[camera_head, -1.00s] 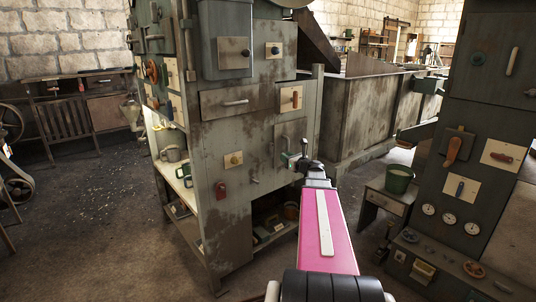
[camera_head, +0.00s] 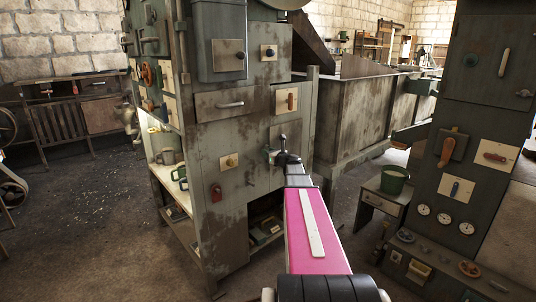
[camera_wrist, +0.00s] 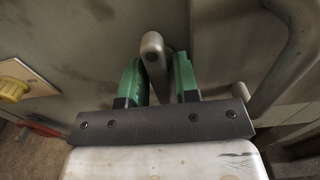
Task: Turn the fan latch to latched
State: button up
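In the wrist view, a grey metal lever with a rounded end (camera_wrist: 154,58), which looks like the fan latch, stands roughly upright between the green fingers of my gripper (camera_wrist: 160,80). The fingers are parted around it, with narrow gaps showing. I cannot tell whether either finger touches it, and no latch label is readable. In the head view, my gripper (camera_head: 275,156) is at the front panel of the grey cabinet (camera_head: 222,135), below the wooden-handled switch (camera_head: 291,100).
A curved metal handle (camera_wrist: 297,50) is close on the right in the wrist view. A yellow knob (camera_wrist: 14,89) and a red handle (camera_wrist: 38,128) are on the left. A green bucket (camera_head: 394,180) on a stand and a dark control cabinet (camera_head: 470,130) are to the right.

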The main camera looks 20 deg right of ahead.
grip_shut()
jog(key=shift+n, duration=0.3)
jog(key=n, duration=1.1)
jog(key=shift+n, duration=0.3)
jog(key=n, duration=0.5)
jog(key=shift+s+a+f+n, duration=0.1)
jog(key=shift+n, duration=0.2)
